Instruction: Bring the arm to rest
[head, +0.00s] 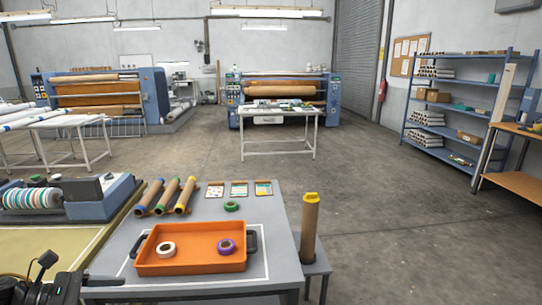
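My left arm's black end with its gripper (62,288) shows at the bottom left corner, cut off by the picture's edge. It is to the left of the orange tray, beside the grey table's (120,245) near left corner. My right arm and gripper are not in view. The orange tray (190,267) lies on the table with a white tape roll (166,249) and a purple tape roll (226,247) in it, apart from each other.
A green tape roll (232,206), several cardboard tubes (166,197) and several sample cards (239,189) lie behind the tray. A yellow-capped tube (310,230) stands upright on a side stand at the right. A blue-grey machine (100,200) stands at the left. Open floor lies beyond.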

